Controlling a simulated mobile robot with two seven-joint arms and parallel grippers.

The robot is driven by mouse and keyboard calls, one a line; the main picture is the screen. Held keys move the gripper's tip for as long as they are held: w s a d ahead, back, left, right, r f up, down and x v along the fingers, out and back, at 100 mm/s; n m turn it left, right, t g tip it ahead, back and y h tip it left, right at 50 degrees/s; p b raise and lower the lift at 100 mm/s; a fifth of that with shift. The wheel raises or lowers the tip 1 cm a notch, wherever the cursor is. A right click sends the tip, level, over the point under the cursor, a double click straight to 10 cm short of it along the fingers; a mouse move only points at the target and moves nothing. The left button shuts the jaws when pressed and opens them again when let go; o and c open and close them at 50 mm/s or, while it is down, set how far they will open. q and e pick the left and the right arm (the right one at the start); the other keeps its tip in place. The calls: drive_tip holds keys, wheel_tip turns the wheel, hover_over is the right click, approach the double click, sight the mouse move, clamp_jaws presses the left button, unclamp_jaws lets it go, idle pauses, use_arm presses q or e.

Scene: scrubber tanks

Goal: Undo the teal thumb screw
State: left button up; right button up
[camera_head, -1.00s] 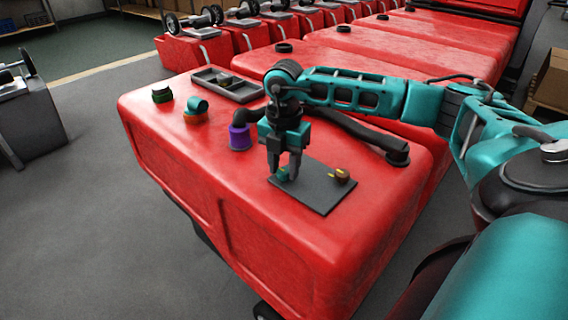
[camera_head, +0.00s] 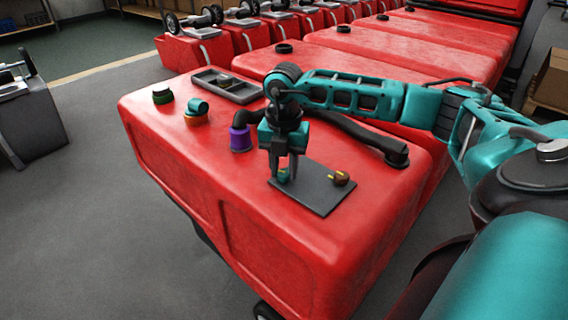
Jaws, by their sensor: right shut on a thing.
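The teal thumb screw (camera_head: 283,176) is at the left corner of the dark grey plate (camera_head: 322,196) on top of the red tank (camera_head: 190,165). Only a small part of it shows between my fingers. My right gripper (camera_head: 288,176) points straight down over it and is shut on it. Whether the screw is still seated in the plate cannot be told. My left gripper is not in view.
A brown knob with yellow marks (camera_head: 341,178) stands at the plate's right side. A purple fitting (camera_head: 240,139) with a black hose, a teal-and-orange fitting (camera_head: 196,113), a green-ringed black cap (camera_head: 162,96) and a grey tray (camera_head: 228,86) are also on the tank. The front of the tank top is clear.

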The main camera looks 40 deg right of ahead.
drive_tip(key=n, duration=0.3)
drive_tip(key=shift+n+p, duration=0.4)
drive_tip(key=n, duration=0.3)
drive_tip(key=shift+n, duration=0.3)
drive_tip(key=n, duration=0.3)
drive_tip(key=shift+n+p, duration=0.4)
drive_tip(key=n, duration=0.3)
drive_tip(key=shift+a+n, duration=0.1)
drive_tip(key=shift+n, duration=0.2)
drive_tip(key=n, duration=0.3)
drive_tip(key=shift+n, duration=0.3)
drive_tip(key=n, duration=0.4)
drive_tip(key=shift+s+a+f, duration=0.1)
drive_tip(key=n, duration=0.5)
drive_tip(key=shift+s+n+b, duration=0.1)
drive_tip(key=shift+n+b, duration=0.2)
drive_tip(key=shift+b, duration=0.05)
drive_tip(key=shift+f+n, duration=0.1)
drive_tip(key=shift+n, duration=1.1)
drive_tip(key=shift+a, duration=0.1)
